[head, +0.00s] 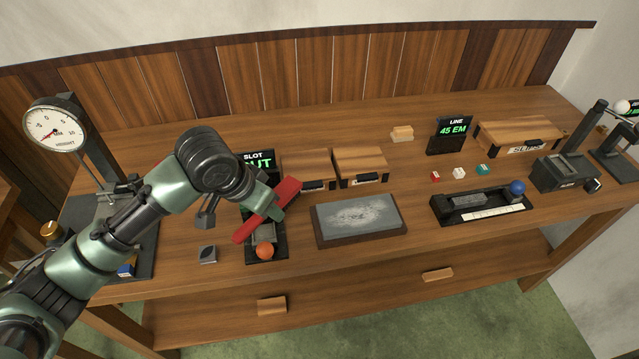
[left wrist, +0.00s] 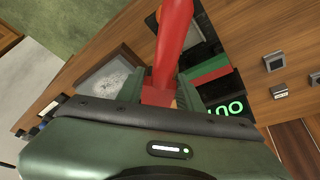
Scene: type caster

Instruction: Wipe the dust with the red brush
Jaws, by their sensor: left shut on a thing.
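My left gripper (head: 268,203) is shut on the red brush (head: 289,190) and holds it tilted over the dark slot stand. The brush also shows in the left wrist view (left wrist: 174,42), between the fingers (left wrist: 160,92). Pale dust (head: 358,214) is smeared over a grey slab in a dark wooden frame (head: 363,240), to the right of the brush. The dusty slab also shows at the left of the left wrist view (left wrist: 108,82). The brush appears apart from the dust. My right gripper is not in view.
An orange ball (head: 264,251) sits at the front of the slot stand, below the brush. Two wooden boxes (head: 358,162) stand behind the slab. A dial gauge (head: 55,127) stands at the left. A black tray (head: 480,207) with a blue ball (head: 517,187) lies right of the slab.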

